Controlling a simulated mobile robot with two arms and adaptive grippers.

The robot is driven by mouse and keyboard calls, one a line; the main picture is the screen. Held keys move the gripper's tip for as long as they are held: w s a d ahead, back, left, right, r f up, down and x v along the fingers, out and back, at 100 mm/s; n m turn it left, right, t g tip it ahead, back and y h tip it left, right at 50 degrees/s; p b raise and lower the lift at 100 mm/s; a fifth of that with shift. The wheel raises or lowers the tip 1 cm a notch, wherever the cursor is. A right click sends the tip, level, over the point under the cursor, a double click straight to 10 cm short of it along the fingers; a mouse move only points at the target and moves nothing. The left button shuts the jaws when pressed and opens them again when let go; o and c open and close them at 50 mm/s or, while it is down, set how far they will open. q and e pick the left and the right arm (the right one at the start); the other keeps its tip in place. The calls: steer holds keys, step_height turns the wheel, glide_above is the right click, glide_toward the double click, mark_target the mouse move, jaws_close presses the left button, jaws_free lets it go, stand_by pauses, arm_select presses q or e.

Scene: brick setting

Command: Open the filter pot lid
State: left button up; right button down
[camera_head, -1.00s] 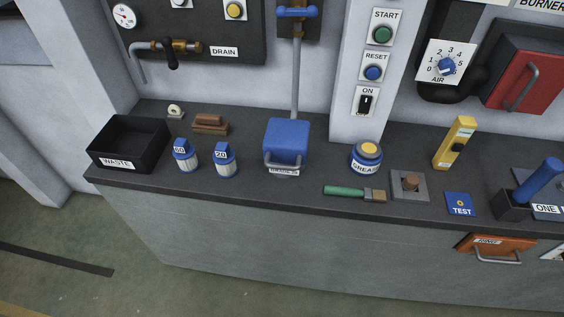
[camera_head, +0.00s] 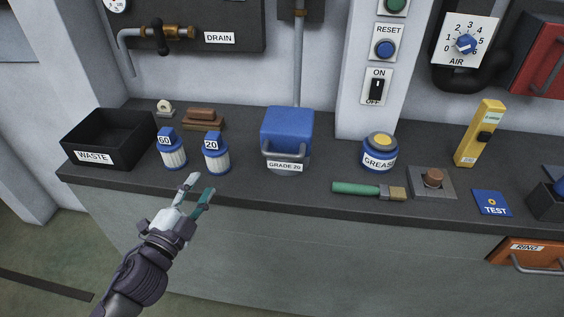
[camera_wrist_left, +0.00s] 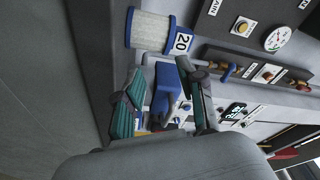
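The filter pot (camera_head: 286,135) stands on the dark counter, with a blue lid on top, a grey bar handle (camera_head: 285,161) at its front and a "GRADE 20" label below. The lid looks closed. My left gripper (camera_head: 200,187) is in front of the counter edge, left of the pot and apart from it. Its fingers are spread with nothing between them. In the left wrist view, the blue pot (camera_wrist_left: 166,86) shows beyond the open fingers. My right gripper is not in view.
Filter cartridges marked 60 (camera_head: 172,152) and 20 (camera_head: 215,156) stand left of the pot, beside the black waste bin (camera_head: 95,157). A grease tin (camera_head: 379,158) and a green-handled brush (camera_head: 360,188) are to the right. Counter in front of the pot is clear.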

arm_select(q)
steer(key=d+r+m+g+h, duration=0.1)
steer(key=d+r+m+h, duration=0.25)
steer(key=m+h, duration=0.3)
steer(key=m+g+h, duration=0.3)
steer(key=m+g, duration=0.2)
steer(key=m, duration=0.3)
glide_toward(282, 155)
steer(key=p+x, duration=0.1)
steer(key=x, duration=0.2)
steer(key=p+x, duration=0.1)
steer(key=x, duration=0.3)
steer(key=p+x, duration=0.1)
steer(key=x, duration=0.2)
steer(key=shift+w+f, duration=0.3)
jaws_close()
